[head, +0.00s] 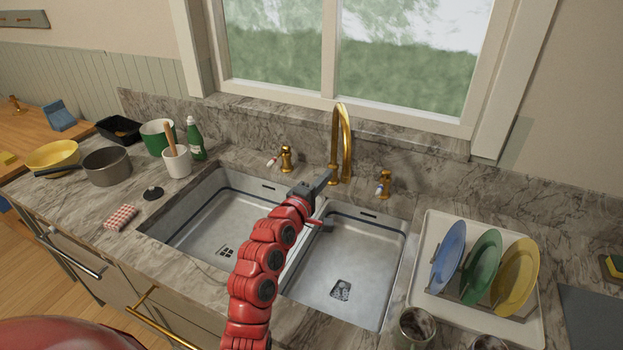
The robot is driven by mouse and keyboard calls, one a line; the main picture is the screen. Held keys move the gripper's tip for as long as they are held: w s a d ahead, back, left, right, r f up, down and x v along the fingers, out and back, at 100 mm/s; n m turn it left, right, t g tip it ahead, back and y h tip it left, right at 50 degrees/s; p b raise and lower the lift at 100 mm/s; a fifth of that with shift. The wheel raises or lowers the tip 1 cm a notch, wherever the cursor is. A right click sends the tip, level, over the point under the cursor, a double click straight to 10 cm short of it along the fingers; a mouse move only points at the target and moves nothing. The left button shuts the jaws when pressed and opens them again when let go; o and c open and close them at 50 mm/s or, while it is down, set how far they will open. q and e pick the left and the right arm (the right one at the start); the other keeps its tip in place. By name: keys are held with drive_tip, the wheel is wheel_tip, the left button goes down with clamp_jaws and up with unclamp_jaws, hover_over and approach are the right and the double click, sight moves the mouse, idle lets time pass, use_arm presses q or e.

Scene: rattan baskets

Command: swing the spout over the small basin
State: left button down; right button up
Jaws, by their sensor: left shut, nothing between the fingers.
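The gold faucet spout (346,135) stands upright behind the sink in an arch. Its outlet end comes down on the front-left side of the arch, close behind my gripper. The small basin (345,262) looks to be the narrower right one, with a dark drain. The larger basin (215,228) is on the left. My left gripper (326,180) is shut and empty, just in front of the spout's lower part near the divider. I cannot tell whether it touches the spout. My arm hides part of the divider and the left basin. My right gripper is out of view.
Gold handles stand left (286,158) and right (383,184) of the faucet. A rack (432,275) with blue, green and yellow plates is at right. A green bottle (194,140), utensil crock (177,164) and grey pot (107,167) stand at left. Both basins are empty.

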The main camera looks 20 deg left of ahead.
sight(346, 174)
use_arm(q)
drive_tip(key=shift+w+d+p, duration=0.3)
drive_tip(key=shift+w+d, duration=0.25)
drive_tip(key=shift+d, duration=0.3)
drive_tip(key=shift+w+d+p, duration=0.2)
drive_tip(key=shift+d, duration=0.3)
drive_tip(key=shift+w+d+p, duration=0.15)
drive_tip(key=shift+d, duration=0.3)
drive_tip(key=shift+w+d, duration=0.1)
drive_tip(key=shift+d, duration=0.2)
drive_tip(key=shift+a, duration=0.1)
